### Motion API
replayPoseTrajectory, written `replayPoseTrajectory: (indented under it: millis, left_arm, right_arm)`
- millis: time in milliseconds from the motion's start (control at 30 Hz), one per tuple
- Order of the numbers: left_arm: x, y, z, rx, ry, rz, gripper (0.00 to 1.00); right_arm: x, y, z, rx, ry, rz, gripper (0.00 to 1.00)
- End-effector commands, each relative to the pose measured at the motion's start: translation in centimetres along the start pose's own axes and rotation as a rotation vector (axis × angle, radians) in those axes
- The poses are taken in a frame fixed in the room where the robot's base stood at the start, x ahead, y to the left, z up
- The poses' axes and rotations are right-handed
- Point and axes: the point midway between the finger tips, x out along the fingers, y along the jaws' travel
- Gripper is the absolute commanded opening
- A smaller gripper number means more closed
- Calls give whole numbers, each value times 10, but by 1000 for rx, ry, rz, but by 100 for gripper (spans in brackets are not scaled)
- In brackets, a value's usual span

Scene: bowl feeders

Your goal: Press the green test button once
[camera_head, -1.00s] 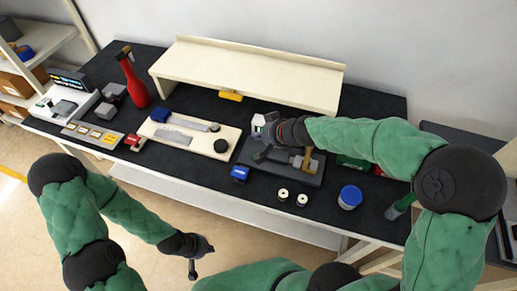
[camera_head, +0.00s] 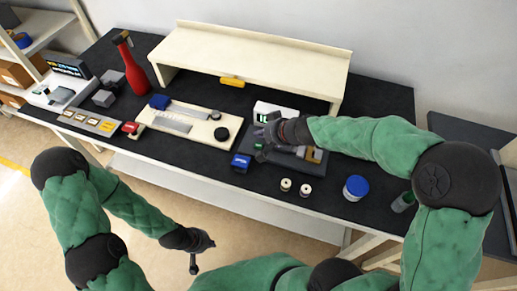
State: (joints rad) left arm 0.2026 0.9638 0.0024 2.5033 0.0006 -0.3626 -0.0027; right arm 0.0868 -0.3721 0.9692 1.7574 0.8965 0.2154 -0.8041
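A white test unit (camera_head: 283,109) with small green marks stands at the back of a dark grey plate (camera_head: 315,173), right of centre on the black table. A small green spot (camera_head: 259,146), possibly the test button, shows at the plate's left end beside my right gripper (camera_head: 260,138). That gripper reaches in from the right, low over the plate in front of the white unit, and covers part of both. I cannot tell whether it touches anything or how its fingers stand. My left gripper (camera_head: 196,258) hangs in front of the table, away from everything; its fingers are too small to judge.
Two small white rollers (camera_head: 285,185) and a blue-lidded jar (camera_head: 355,188) stand near the front edge. A cream shelf (camera_head: 258,60) rises behind. A cream board (camera_head: 190,125) and red bottle (camera_head: 133,66) are at left.

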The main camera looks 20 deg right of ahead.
Motion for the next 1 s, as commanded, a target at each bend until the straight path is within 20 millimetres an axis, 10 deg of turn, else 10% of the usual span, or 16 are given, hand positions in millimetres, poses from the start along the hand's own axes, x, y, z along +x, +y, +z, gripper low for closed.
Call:
replayPoseTrajectory:
  millis: [300, 1000]
  left_arm:
    - [31, -11, -1, 0, 0, 0, 0]
    - [32, -11, -1, 0, 0, 0, 0]
  right_arm:
    - [22, 16, 15, -1, 1, 0, 0]
    - [22, 16, 16, 0, 1, 0, 0]
